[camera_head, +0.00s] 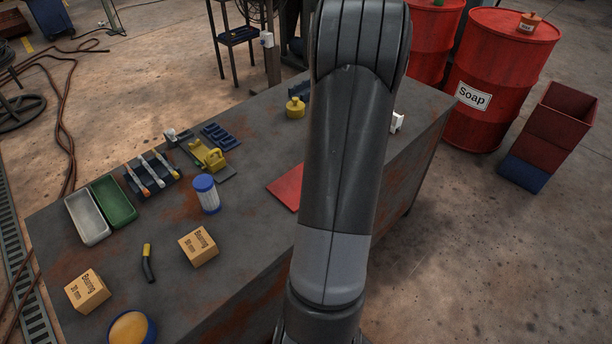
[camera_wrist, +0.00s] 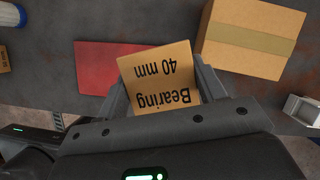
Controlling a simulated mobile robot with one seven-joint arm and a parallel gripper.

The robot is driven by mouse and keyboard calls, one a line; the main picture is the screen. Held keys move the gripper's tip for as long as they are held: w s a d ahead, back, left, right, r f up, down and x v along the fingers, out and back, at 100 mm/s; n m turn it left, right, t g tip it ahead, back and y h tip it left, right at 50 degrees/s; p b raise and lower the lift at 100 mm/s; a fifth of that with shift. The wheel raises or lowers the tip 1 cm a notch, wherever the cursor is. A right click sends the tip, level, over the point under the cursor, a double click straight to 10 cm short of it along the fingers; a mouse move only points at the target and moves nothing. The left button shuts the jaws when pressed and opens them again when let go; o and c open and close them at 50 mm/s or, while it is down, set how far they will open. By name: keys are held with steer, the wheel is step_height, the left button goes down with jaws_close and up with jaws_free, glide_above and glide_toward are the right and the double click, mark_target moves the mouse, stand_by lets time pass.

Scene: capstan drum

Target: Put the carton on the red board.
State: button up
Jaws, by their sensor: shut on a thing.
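My gripper (camera_wrist: 162,78) is shut on a small tan carton (camera_wrist: 158,72) labelled "Bearing 40 mm", with one finger on each side of it. The red board (camera_wrist: 98,66) lies flat on the table, and the carton covers part of it in the wrist view. I cannot tell whether the carton touches the board or hangs above it. In the head view the left part of the red board (camera_head: 287,187) shows beside my arm. My arm hides the gripper and the held carton there.
A larger taped cardboard box (camera_wrist: 250,38) stands right of the held carton. A white item (camera_wrist: 301,108) is farther right. Two other bearing cartons (camera_head: 198,246) (camera_head: 87,291), a blue-lidded jar (camera_head: 206,194) and a yellow weight (camera_head: 295,108) stand on the table. Red drums (camera_head: 501,75) are behind.

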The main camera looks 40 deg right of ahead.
steer(key=s+a+n+g+y, duration=0.15)
steer(key=s+a+n, duration=0.4)
steer(key=s, duration=0.75)
steer(key=w+a+f, duration=0.1)
steer(key=w+f, duration=0.1)
steer(key=w, duration=0.1)
steer(key=w+a+f, duration=0.2)
steer(key=w, duration=0.2)
steer(key=w+a+f, duration=0.1)
steer(key=w+f, duration=0.1)
steer(key=w, duration=0.1)
steer(key=shift+w+a+f, duration=0.15)
steer(key=shift+w+a, duration=0.05)
steer(key=shift+a, duration=0.1)
steer(key=shift+f, duration=2)
steer(key=o, duration=1.1)
steer(key=shift+f, duration=0.15)
